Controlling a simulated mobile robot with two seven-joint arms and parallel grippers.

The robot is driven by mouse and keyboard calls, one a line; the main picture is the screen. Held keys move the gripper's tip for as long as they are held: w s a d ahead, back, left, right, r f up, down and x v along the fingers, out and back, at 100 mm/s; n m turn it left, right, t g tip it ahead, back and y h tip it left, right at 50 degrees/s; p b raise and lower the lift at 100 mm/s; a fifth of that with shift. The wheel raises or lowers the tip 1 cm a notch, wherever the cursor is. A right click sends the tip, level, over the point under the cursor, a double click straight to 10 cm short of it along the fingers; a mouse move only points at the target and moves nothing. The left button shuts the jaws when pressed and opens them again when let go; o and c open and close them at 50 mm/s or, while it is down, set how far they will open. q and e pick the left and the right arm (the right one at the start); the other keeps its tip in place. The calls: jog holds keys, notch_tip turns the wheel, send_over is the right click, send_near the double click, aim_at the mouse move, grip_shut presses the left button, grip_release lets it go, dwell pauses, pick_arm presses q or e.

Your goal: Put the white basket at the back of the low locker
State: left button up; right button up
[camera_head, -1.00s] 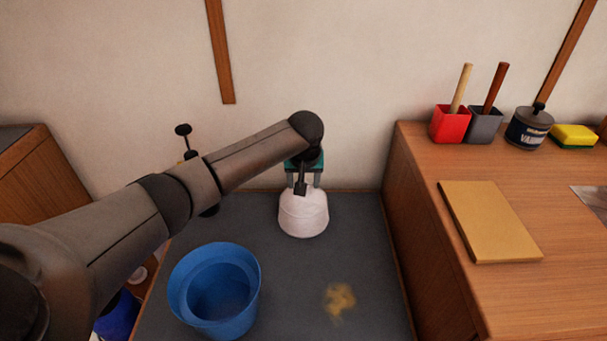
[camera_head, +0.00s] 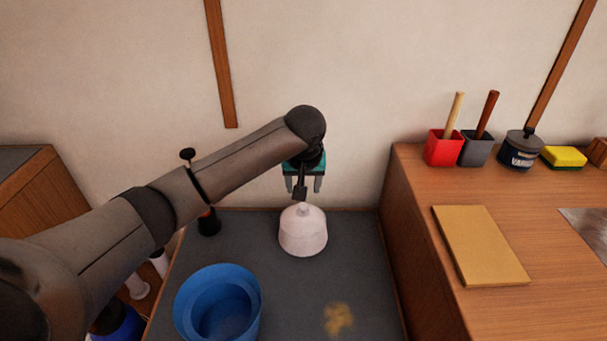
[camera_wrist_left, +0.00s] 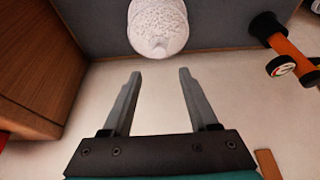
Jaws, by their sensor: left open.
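The white basket (camera_head: 303,234), a rounded pale tub with a small knob on top, stands upright on the dark grey top of the low locker (camera_head: 285,285), near its back edge by the wall. My left gripper (camera_head: 304,188) is open and empty just above the basket, its fingers clear of the knob. In the left wrist view the basket (camera_wrist_left: 158,27) lies beyond the fingertips of my open left gripper (camera_wrist_left: 160,74), with nothing between the fingers. My right gripper is not in view.
A blue bucket (camera_head: 183,310) stands at the locker's front left. A yellowish stain (camera_head: 338,319) marks the top to its right. A black-based object (camera_head: 209,223) stands at the back left. A higher wooden cabinet (camera_head: 400,225) borders the right side, carrying a tan board (camera_head: 480,245) and several containers.

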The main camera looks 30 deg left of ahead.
pick_arm(q)
jog(key=shift+p+v, duration=0.4)
jog(key=shift+v, duration=1)
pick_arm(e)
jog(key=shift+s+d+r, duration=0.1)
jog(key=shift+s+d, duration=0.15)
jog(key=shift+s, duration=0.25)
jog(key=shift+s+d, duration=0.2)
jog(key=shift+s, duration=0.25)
